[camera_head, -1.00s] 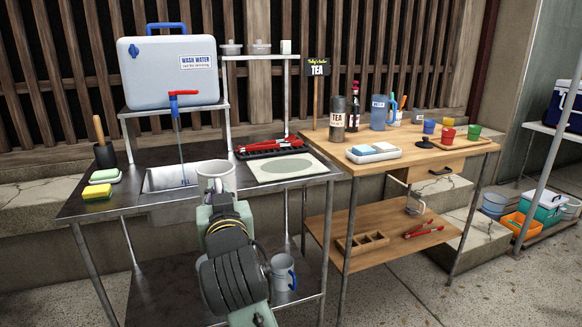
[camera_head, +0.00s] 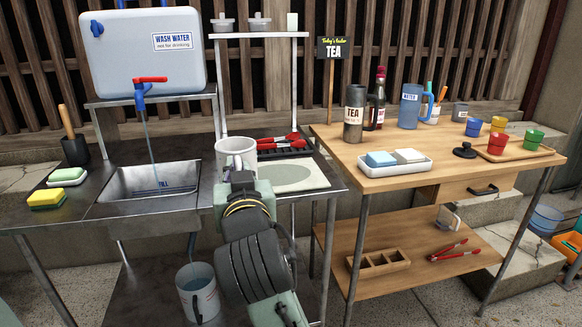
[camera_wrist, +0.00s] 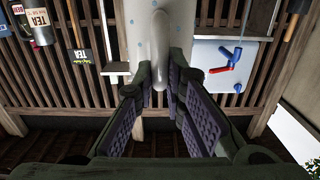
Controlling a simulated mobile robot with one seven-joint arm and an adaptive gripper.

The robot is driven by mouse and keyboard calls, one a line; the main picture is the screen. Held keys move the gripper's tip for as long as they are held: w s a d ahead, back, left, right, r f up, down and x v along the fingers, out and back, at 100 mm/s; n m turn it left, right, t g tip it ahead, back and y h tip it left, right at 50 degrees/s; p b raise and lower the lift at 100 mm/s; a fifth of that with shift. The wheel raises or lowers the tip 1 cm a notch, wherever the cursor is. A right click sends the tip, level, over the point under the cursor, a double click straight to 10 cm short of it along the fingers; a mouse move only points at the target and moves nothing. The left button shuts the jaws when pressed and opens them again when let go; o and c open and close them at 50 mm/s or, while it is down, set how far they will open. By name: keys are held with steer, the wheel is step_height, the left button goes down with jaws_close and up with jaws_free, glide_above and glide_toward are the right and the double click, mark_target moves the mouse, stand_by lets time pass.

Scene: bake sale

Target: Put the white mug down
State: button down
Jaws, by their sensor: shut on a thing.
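The white mug (camera_head: 236,152) is upright in the head view, over the metal counter just right of the sink basin (camera_head: 150,182). It overlaps the left edge of the pale mat (camera_head: 320,182) in the picture; whether its base touches anything is hidden. My gripper (camera_head: 240,182) is in front of the mug and hides its lower part. In the wrist view, the mug (camera_wrist: 138,25) fills the top middle, and its handle (camera_wrist: 159,50) runs down between the purple-padded fingers of my gripper (camera_wrist: 160,88), which are shut on it.
The wooden table (camera_head: 440,165) at the right carries a white tray (camera_head: 395,168), bottles and cups. The mat looks bare.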

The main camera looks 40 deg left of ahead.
steer(key=shift+w+a+f+p, duration=0.4)
steer(key=shift+w+f, duration=0.4)
steer(key=shift+w, duration=1.8)
steer(key=shift+w+a+f+p, duration=0.35)
steer(key=shift+w+f, duration=0.45)
steer(key=shift+w, duration=1.85)
steer(key=shift+w+a+f+p, duration=0.25)
steer(key=shift+w+a+f, duration=0.4)
steer(key=shift+w, duration=1.95)
steer(key=shift+d+f, duration=0.2)
steer(key=shift+f, duration=0.05)
steer(key=shift+f, duration=0.15)
steer(key=c, duration=1.7)
jaws_free()
steer(key=shift+o, duration=0.2)
